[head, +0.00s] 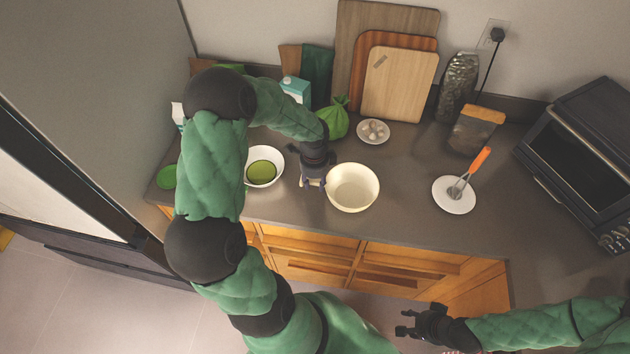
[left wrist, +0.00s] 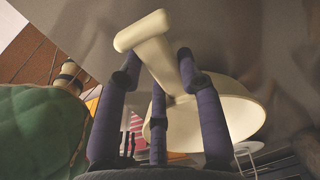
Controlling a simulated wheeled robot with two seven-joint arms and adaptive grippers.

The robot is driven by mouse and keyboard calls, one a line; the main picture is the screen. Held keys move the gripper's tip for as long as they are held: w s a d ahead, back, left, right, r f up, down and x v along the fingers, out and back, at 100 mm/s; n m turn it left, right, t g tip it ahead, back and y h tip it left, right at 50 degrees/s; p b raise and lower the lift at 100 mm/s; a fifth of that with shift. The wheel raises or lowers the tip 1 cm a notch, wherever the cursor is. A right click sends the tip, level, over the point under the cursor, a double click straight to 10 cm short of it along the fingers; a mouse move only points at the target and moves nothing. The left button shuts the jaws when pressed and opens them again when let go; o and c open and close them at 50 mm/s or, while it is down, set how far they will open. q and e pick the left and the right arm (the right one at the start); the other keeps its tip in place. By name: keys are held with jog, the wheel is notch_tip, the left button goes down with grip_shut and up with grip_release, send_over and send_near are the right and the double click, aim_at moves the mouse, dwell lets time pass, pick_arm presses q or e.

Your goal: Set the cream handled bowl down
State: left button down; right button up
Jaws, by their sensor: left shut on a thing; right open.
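The cream handled bowl (head: 352,188) is upright and empty over the front part of the grey counter (head: 405,215). My left gripper (head: 312,184) is at its left side. In the left wrist view the fingers (left wrist: 158,75) are shut on the bowl's handle (left wrist: 150,35), with the bowl's body (left wrist: 240,108) beyond them to the right. I cannot tell whether the bowl's base touches the counter. My right gripper (head: 408,324) is open and empty, low in front of the cabinets and away from the bowl.
A white bowl with green contents (head: 277,157) stands left of my left gripper. A small plate of pale items (head: 373,131) is behind the cream bowl. A white plate with an orange-handled utensil (head: 454,205) is to the right. Counter between that plate and the cream bowl is clear.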

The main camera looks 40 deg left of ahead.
pick_arm(q)
jog(key=c, duration=0.8)
grip_release()
jog(key=shift+f, duration=0.15)
jog(key=shift+r, duration=0.25)
notch_tip(320, 180, up, 12)
jog(key=shift+f+p, duration=0.1)
jog(key=shift+p, duration=0.5)
jog(key=shift+s, duration=0.1)
